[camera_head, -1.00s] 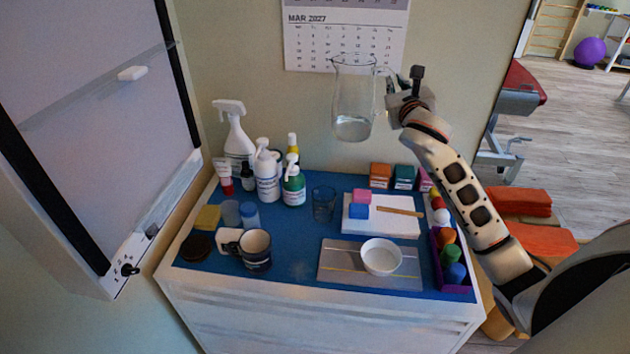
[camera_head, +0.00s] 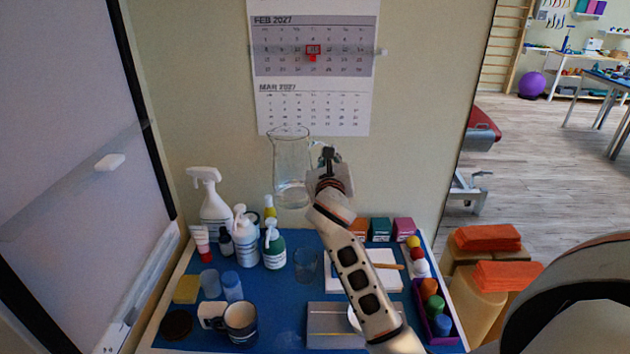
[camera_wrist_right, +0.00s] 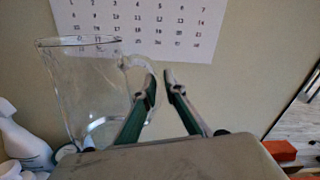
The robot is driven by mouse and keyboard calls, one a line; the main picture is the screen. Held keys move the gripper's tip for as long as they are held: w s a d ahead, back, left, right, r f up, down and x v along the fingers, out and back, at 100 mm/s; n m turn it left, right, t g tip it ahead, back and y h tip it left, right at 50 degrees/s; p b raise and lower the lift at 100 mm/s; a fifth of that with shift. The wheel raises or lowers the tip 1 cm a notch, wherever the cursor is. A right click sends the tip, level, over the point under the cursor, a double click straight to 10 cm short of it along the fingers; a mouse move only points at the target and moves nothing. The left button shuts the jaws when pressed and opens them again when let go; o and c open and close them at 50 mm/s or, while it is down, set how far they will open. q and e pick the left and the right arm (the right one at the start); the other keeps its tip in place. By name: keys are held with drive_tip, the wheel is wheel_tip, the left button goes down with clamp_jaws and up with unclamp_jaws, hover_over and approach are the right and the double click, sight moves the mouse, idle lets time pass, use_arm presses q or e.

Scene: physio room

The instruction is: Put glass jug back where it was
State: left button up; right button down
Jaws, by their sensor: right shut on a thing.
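The glass jug (camera_head: 291,172) is clear, with some clear liquid low inside. It hangs upright in the air above the back of the blue-topped cabinet, in front of the wall. My right gripper (camera_head: 325,158) is shut on the jug's handle, on the jug's right side. In the right wrist view the jug (camera_wrist_right: 88,95) stands left of the fingers (camera_wrist_right: 160,82), with its handle at the left fingertip. My left gripper is not in view.
Coloured boxes (camera_head: 380,229) stand at the back right. A mug (camera_head: 240,322) is at the front. A calendar (camera_head: 315,60) hangs behind.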

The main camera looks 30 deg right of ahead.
use_arm(q)
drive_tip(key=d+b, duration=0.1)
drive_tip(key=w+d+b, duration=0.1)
drive_tip(key=b, duration=0.1)
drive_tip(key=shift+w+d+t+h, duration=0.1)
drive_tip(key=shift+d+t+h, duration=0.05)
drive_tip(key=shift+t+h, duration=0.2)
use_arm(e)
wheel_tip(320, 180, down, 17)
drive_tip(key=c, duration=2.3)
unclamp_jaws()
drive_tip(key=shift+f, duration=0.35)
drive_tip(key=shift+o, duration=1)
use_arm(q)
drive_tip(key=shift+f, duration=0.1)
use_arm(e)
drive_tip(key=shift+s, duration=0.1)
